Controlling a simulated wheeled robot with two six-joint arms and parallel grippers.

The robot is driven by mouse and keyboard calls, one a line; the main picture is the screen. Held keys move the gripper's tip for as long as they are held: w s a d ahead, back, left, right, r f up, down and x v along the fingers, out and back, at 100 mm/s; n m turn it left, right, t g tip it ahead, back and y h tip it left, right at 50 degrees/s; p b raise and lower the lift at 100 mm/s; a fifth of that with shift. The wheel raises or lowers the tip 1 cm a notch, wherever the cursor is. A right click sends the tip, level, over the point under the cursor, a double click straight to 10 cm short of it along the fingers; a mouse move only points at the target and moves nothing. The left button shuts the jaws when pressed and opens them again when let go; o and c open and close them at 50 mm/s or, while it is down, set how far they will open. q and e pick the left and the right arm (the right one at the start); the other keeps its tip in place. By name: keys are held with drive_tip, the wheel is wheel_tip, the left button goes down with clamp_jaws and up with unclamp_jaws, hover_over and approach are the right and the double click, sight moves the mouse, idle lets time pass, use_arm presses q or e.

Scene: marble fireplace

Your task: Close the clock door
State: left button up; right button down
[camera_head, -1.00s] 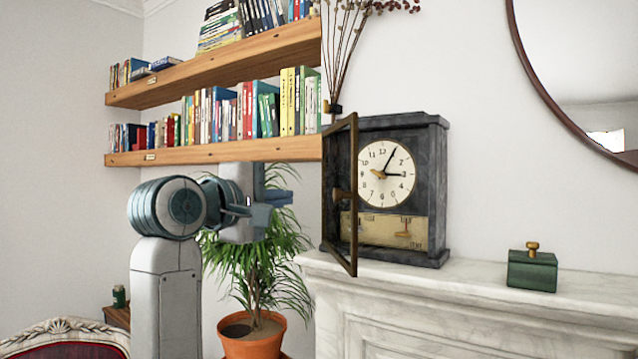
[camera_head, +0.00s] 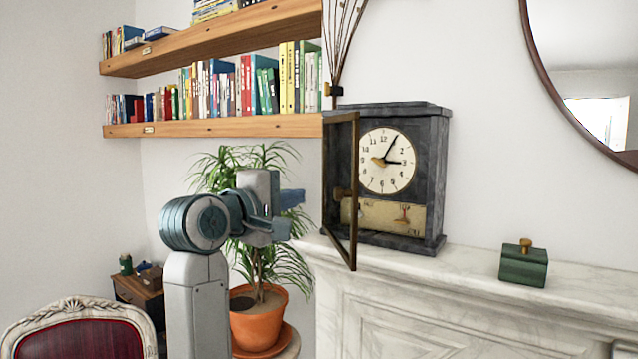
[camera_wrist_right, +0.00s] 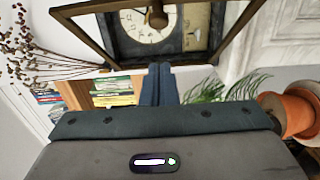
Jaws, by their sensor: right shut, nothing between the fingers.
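The clock (camera_head: 436,180) is a dark stone case with a cream dial, standing upright on the mantel. Its door (camera_head: 353,180), a thin bronze frame, stands open on the clock's left side, swung out toward me. A round knob (camera_head: 340,193) sits on the door. My right gripper (camera_head: 292,198) is left of the door, apart from it in the head view, with its fingers toward it. In the right wrist view, the shut, empty fingers (camera_wrist_right: 158,84) point at the door frame (camera_wrist_right: 105,89) and the knob (camera_wrist_right: 158,15). My left gripper is out of view.
The marble mantel (camera_head: 470,270) holds a green box (camera_head: 523,265) to the right. A potted plant (camera_head: 257,328) stands below and behind my right arm. Bookshelves (camera_head: 220,127) are behind, a chair (camera_head: 80,340) is at lower left, and dried stems (camera_head: 343,45) rise beside the clock.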

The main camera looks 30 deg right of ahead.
drive_tip(key=d+p, duration=0.1)
drive_tip(key=d, duration=0.1)
drive_tip(key=s+d+p, duration=0.1)
drive_tip(key=d, duration=0.2)
drive_tip(key=shift+f, duration=0.1)
